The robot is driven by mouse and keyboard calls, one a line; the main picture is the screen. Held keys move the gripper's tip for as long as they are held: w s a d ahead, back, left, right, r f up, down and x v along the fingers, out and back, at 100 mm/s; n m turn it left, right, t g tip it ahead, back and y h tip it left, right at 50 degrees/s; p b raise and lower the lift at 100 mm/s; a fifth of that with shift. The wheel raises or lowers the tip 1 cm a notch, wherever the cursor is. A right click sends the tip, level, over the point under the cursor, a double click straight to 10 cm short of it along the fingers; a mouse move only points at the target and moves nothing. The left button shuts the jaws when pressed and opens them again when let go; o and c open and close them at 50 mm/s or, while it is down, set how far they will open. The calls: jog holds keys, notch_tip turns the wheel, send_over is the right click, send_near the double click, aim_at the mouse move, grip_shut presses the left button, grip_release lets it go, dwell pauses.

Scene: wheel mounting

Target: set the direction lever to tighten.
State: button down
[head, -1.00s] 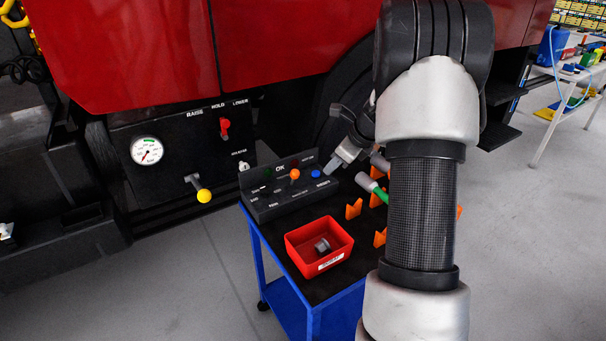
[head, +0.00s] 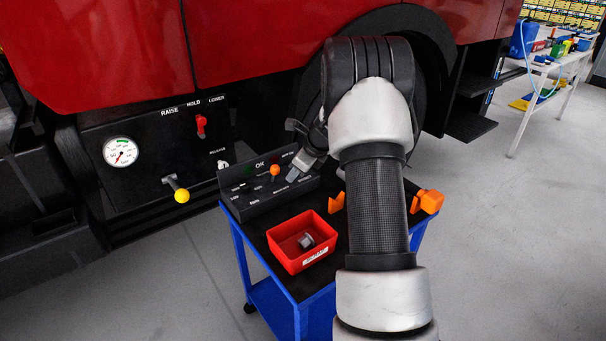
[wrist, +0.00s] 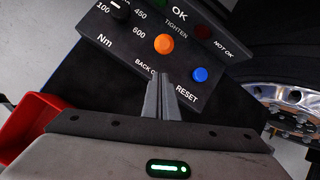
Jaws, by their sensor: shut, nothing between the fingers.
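The direction lever has an orange ball knob (head: 275,170), standing on the dark control box (head: 262,200) on the cart. In the wrist view the knob (wrist: 164,43) lies between the TIGHTEN label above and the BACK OFF label below; which way the lever is tilted is hard to tell. My gripper (head: 293,174) is at the right part of the box, right of the knob. In the wrist view its shut, empty fingers (wrist: 168,82) point at the box between the BACK OFF and RESET labels, below the knob and apart from it.
A blue RESET button (wrist: 201,75) is close to the right of my fingers. A dark dial (wrist: 120,10) sits at the box's left. A red bin (head: 302,242) with a metal part stands in front of the box. Orange holders (head: 427,201) stand on the cart; the truck wheel is behind.

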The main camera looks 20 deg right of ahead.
jog(key=shift+w+a+r, duration=0.45)
jog(key=shift+w+a, duration=0.3)
jog(key=shift+w, duration=0.1)
jog(key=shift+r+p, duration=0.15)
jog(key=shift+p, duration=0.15)
